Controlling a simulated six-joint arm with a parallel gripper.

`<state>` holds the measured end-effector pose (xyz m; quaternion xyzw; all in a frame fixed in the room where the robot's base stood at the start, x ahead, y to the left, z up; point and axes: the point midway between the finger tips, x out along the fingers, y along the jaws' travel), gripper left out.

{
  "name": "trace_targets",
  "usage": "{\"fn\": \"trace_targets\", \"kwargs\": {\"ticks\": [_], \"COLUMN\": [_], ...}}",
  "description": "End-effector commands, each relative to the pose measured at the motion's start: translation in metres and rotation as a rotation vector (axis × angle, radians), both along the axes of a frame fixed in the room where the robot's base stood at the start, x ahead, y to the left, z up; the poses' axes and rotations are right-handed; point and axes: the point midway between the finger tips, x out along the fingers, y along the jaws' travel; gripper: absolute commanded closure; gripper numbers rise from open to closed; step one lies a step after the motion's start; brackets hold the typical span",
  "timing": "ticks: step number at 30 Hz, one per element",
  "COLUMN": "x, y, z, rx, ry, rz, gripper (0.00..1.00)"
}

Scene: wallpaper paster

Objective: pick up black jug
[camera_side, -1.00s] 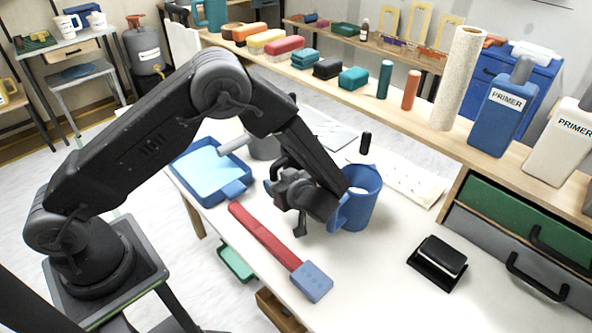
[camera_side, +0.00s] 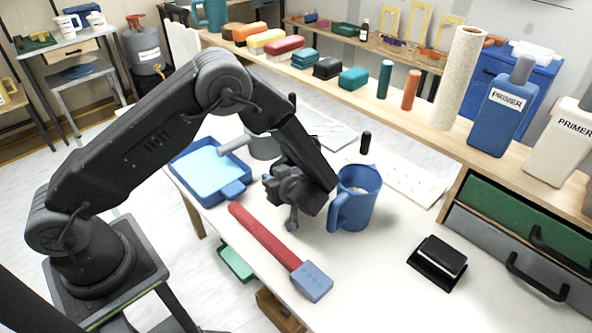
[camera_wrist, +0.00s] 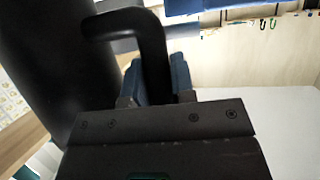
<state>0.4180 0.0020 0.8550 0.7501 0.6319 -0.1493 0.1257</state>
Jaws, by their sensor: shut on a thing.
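In the wrist view, the black jug (camera_wrist: 45,60) fills the left side, cut off by the frame edge. Its curved handle (camera_wrist: 150,45) runs down between the two blue fingers of my gripper (camera_wrist: 157,80). My gripper is shut on that handle. In the side view, my gripper (camera_side: 285,190) is over the table, just left of the blue jug. The black jug cannot be made out clearly there, since my arm covers that area. The jug's base is hidden in both views.
A blue jug (camera_side: 363,195) stands close right of my gripper. A red-handled brush (camera_side: 265,235) lies in front, a blue tray (camera_side: 182,185) and a grey pot (camera_side: 262,149) to the left. A black block (camera_side: 440,255) lies right. Bottles and rolls line the shelf behind.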

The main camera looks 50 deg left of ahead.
Motion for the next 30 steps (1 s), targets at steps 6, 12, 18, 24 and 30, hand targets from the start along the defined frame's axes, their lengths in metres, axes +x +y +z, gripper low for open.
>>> {"fn": "trace_targets", "kwargs": {"ticks": [6, 12, 18, 24, 30], "x": [0.0, 0.001, 0.001, 0.001, -0.005], "y": [0.0, 0.0, 0.0, 0.0, 0.01], "z": [0.0, 0.001, 0.003, 0.019, 0.05], "rx": [0.0, 0.001, 0.0, 0.0, 0.001], "ry": [0.0, -0.004, -0.004, -0.006, -0.005], "rz": [0.0, 0.001, 0.001, 0.0, 0.005], "gripper": [1.0, 1.0, 1.0, 1.0, 1.0]}}
